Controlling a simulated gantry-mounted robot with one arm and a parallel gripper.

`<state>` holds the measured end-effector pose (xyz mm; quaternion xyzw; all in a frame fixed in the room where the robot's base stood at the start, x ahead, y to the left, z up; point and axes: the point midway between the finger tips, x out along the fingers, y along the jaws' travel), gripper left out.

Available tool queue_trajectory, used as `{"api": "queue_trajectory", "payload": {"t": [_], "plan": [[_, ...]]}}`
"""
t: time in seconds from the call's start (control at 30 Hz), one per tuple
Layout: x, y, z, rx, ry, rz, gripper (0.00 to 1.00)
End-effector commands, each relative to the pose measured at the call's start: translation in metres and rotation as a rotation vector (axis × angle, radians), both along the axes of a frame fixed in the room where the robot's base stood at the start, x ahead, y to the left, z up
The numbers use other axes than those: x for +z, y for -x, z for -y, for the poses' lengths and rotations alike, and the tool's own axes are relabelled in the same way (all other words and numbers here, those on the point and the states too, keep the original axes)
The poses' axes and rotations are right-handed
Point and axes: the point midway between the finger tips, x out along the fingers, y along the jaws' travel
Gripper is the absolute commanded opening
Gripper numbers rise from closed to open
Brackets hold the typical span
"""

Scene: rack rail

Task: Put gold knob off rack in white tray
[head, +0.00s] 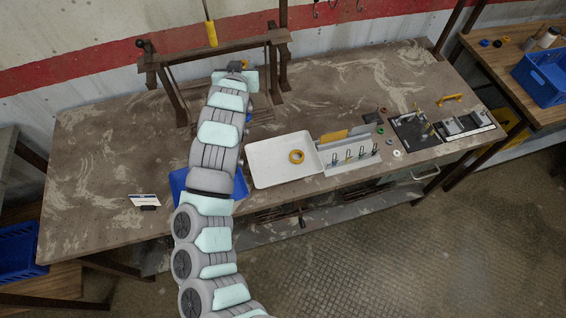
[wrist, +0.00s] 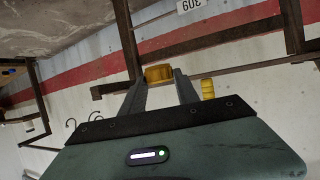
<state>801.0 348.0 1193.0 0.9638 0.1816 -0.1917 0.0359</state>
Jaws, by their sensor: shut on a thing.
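My gripper (wrist: 160,80) is shut on the gold knob (wrist: 158,73), which shows between its fingertips in the wrist view. In the head view my gripper (head: 238,65) is at the brown rack (head: 215,54) at the back of the bench, and the knob cannot be made out there. I cannot tell whether the knob still touches the rack. The white tray (head: 262,172) lies on the bench to the right of my arm. A yellow ring (head: 297,156) lies in it.
A yellow handle (head: 211,33) hangs by the rack and shows right of my fingers in the wrist view (wrist: 208,88). A blue bin (head: 178,186) is partly hidden under my arm. A grey holder with tools (head: 350,158) stands right of the tray. The bench's left side is mostly clear.

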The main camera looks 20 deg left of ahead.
Motion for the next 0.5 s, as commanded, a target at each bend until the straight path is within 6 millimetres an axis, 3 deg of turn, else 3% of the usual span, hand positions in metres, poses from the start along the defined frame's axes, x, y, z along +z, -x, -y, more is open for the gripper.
{"api": "queue_trajectory", "payload": {"t": [0.17,0.5], "plan": [[-0.028,0.039,0.024,-0.082,-0.006,-0.008,0.0],[-0.085,0.101,0.094,-0.226,0.001,-0.004,0.0]]}}
